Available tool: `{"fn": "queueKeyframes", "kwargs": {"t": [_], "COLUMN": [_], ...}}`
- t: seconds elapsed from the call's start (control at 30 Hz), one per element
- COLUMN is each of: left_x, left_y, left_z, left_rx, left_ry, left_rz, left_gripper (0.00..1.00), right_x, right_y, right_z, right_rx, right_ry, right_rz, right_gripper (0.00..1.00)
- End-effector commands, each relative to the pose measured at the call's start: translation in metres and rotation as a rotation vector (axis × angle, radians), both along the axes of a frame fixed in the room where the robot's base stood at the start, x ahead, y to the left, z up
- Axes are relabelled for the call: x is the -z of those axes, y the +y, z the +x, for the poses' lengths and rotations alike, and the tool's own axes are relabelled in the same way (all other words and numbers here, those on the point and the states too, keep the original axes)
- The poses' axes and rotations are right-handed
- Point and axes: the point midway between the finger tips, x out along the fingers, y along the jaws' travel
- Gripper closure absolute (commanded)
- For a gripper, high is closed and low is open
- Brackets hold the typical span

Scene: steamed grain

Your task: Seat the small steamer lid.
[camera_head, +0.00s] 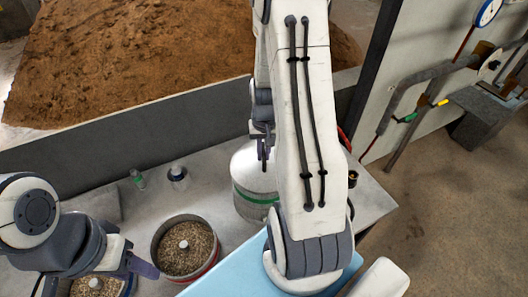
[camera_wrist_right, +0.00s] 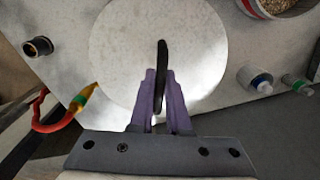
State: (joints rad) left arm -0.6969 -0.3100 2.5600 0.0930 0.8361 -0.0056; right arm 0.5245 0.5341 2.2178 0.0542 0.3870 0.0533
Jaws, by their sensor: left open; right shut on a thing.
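The pale round steamer lid (camera_wrist_right: 120,50) fills the middle of the right wrist view, with a dark upright handle (camera_wrist_right: 162,55). My right gripper (camera_wrist_right: 160,75) is shut on that handle. In the head view the silver lid (camera_head: 242,165) is at the top of a small steamer (camera_head: 248,210) with a green band (camera_head: 255,196). My right arm covers its right side, so I cannot tell whether the lid is fully seated. My right gripper (camera_head: 264,160) is over it. My left gripper (camera_head: 140,272) is open at lower left, near the grain pots.
A red-banded pot of grain (camera_head: 214,262) stands left of the steamer, and a blue-banded one (camera_head: 126,290) is at lower left. An orange hose (camera_wrist_right: 48,124) lies beside the lid.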

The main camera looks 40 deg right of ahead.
Motion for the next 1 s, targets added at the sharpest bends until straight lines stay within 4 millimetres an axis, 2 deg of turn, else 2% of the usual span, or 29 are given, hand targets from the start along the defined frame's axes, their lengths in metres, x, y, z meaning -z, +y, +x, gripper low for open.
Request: {"fn": "queueKeyframes", "kwargs": {"t": [0.97,1.0], "left_x": [0.0055,0.0055], "left_y": [0.0,0.0], "left_z": [0.0,0.0], "left_rx": [0.0,0.0], "left_ry": [0.0,0.0], "left_rz": [0.0,0.0], "left_gripper": [0.5,0.5], "right_x": [0.0091,0.0091], "right_y": [0.0,0.0], "right_z": [0.0003,0.0003], "right_rx": [0.0,0.0], "right_ry": [-0.002,-0.002], "right_rz": [-0.001,-0.001], "right_gripper": [1.0,0.78]}}
